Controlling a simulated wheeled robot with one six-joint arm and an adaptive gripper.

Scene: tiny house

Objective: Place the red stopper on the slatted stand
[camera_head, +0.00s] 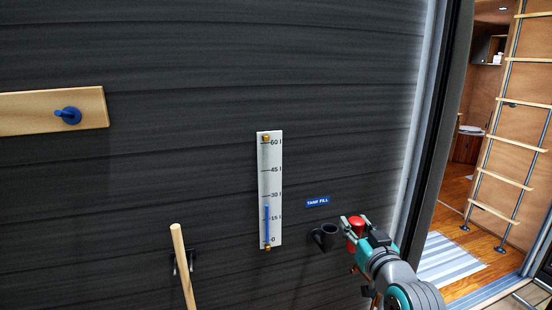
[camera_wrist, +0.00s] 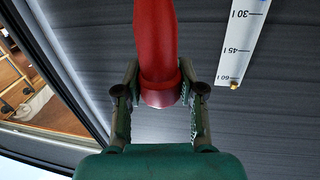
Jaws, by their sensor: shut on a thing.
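The red stopper (camera_head: 356,226) is held in my gripper (camera_head: 354,222), just right of a dark fill pipe (camera_head: 325,236) on the wall. It looks apart from the pipe's mouth in the head view. In the wrist view the red stopper (camera_wrist: 157,45) lies between the two fingers of my gripper (camera_wrist: 160,88), and its far end runs out of the top of the picture. My gripper is shut on it. The slatted stand is not in either view.
A dark plank wall (camera_head: 180,110) carries a level gauge (camera_head: 270,185), a "TANK FILL" label (camera_head: 318,201) and a board with a blue peg (camera_head: 68,116). A wooden handle (camera_head: 183,265) stands against the wall. An open doorway with a ladder (camera_head: 510,130) and striped rug (camera_head: 450,258) is at right.

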